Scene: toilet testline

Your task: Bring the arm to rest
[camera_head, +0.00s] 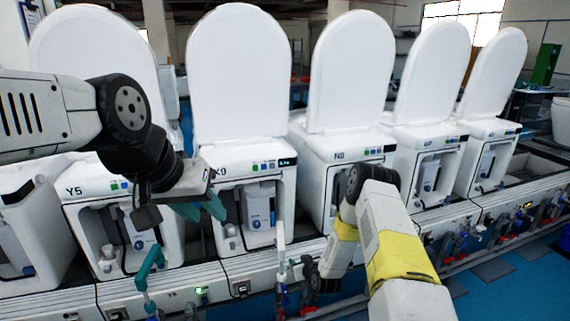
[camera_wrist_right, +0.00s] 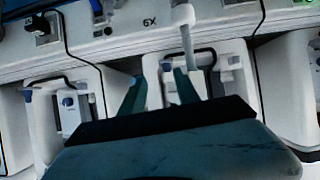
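My left gripper (camera_head: 205,208) is at the end of the arm from the left, with teal fingers in front of the toilet unit marked X9 (camera_head: 240,178). Its fingers look apart and empty. My right arm (camera_head: 385,235), white and yellow, comes up from the bottom right and bends down-left in front of the unit marked N8 (camera_head: 345,150). The right gripper's fingers cannot be made out in the head view. In the right wrist view the right gripper (camera_wrist_right: 160,90) has two teal fingers apart, with nothing held between them.
Several white toilets with raised lids stand in a row on the test line. Blue and red valves (camera_head: 470,240) line the right front. Blue floor (camera_head: 500,290) is clear at lower right.

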